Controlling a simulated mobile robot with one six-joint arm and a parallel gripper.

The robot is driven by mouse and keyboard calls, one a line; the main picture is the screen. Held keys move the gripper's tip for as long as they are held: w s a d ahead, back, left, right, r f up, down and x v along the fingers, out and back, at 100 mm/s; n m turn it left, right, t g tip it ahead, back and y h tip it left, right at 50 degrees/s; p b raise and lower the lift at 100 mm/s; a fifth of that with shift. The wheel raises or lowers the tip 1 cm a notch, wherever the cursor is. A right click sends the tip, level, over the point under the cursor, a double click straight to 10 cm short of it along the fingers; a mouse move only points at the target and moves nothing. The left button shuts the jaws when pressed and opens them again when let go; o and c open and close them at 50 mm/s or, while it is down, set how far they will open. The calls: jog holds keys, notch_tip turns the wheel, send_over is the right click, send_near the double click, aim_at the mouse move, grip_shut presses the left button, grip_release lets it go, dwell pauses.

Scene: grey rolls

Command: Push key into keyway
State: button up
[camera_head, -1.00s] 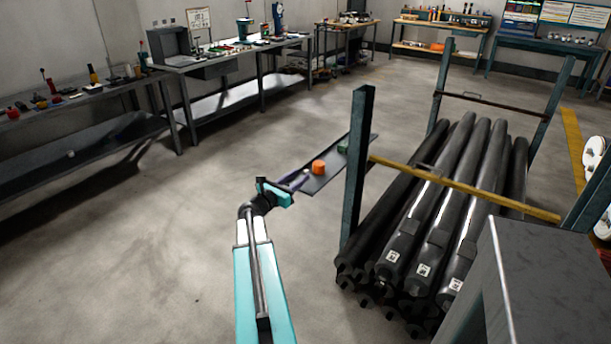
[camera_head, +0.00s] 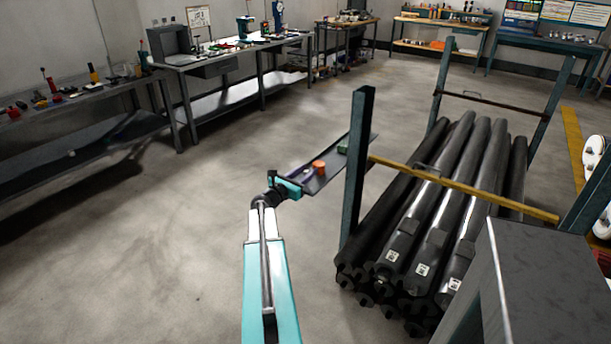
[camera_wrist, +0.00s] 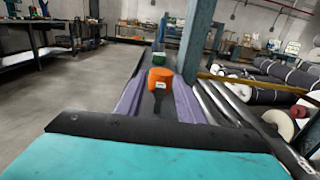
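A round orange piece (camera_head: 319,168) stands on a narrow dark shelf beside the rack post. In the wrist view the orange piece (camera_wrist: 160,78) is straight ahead, with a small pale mark and a dark narrow shape low on its front. I cannot tell whether that dark shape is the key or the keyway. A green block (camera_wrist: 159,57) sits behind it. My gripper (camera_wrist: 158,104) has two purple fingers set apart, with nothing visibly clamped between them. In the head view my gripper (camera_head: 308,177) is at the shelf's near end, just short of the orange piece.
The dark shelf (camera_head: 318,185) runs away from me. A dark blue-green post (camera_head: 357,165) stands close to its right. A yellow bar (camera_head: 470,190) crosses several dark rolls (camera_head: 440,220). Workbenches (camera_head: 230,62) line the left wall. The floor at left is clear.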

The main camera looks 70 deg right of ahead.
aim_at(306, 171)
dwell(0.4)
grip_shut()
jog(key=shift+r, duration=0.1)
jog(key=shift+r, duration=0.65)
notch_tip(306, 171, up, 2)
jog(key=shift+b, duration=0.35)
jog(key=s+a+r+p, duration=0.1)
jog(key=s+a+p, duration=0.1)
jog(key=a, duration=0.5)
jog(key=s+a+p, duration=0.2)
jog(key=a+p, duration=0.1)
jog(key=a, duration=0.5)
jog(key=shift+r+p, duration=0.35)
jog(key=shift+r, duration=0.05)
